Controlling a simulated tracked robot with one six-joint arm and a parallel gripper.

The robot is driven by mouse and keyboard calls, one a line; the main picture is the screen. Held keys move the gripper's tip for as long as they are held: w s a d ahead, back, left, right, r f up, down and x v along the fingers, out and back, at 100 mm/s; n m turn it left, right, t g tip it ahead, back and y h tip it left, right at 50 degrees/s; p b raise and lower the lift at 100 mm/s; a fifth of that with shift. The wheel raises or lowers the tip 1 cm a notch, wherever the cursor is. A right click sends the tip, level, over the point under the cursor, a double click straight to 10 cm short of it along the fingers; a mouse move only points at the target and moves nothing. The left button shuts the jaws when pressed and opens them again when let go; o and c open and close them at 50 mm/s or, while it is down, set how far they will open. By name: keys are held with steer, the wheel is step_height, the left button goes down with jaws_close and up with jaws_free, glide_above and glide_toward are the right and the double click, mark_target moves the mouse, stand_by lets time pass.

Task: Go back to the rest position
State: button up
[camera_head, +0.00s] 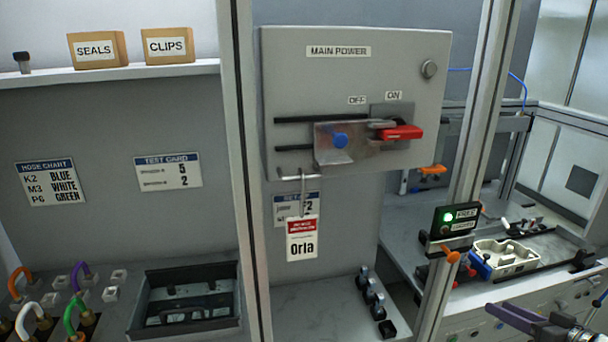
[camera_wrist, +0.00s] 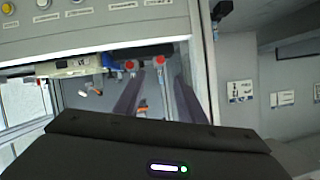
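My gripper (camera_head: 506,314) shows at the lower right of the head view, low in front of the workbench on that side. In the wrist view its two dark fingers (camera_wrist: 157,92) stand apart with a gap between them. Nothing is held between them; an orange part seen through the gap lies beyond. The rest of my arm is mostly out of the head view.
A grey main power box (camera_head: 290,75) with a red handle (camera_head: 401,132) hangs mid-view, a tag (camera_head: 302,240) below it. A metal post (camera_head: 470,150) stands left of my gripper. A pale tray (camera_head: 503,257) and a green-lit display (camera_head: 455,220) are on the bench.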

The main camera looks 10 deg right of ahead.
steer(key=s+a+f+m+g+y, duration=0.1)
steer(key=s+a+f+m+g, duration=0.2)
steer(key=a, duration=0.5)
steer(key=s+a+f+m+g+y, duration=0.1)
steer(key=s+a+m+g, duration=0.3)
steer(key=a, duration=0.4)
steer(key=a+r+n+h, duration=0.1)
steer(key=a+r+n, duration=0.2)
steer(key=a, duration=0.5)
steer(key=a+r+n+h, duration=0.1)
steer(key=a+r+n, duration=0.2)
steer(key=a+r, duration=0.3)
steer(key=s+a+r+n+h, duration=0.1)
steer(key=a+r, duration=0.3)
steer(key=a, duration=0.6)
steer(key=shift+r+n+g+h, duration=0.2)
steer(key=shift+n+g+h, duration=0.2)
steer(key=shift+n, duration=0.5)
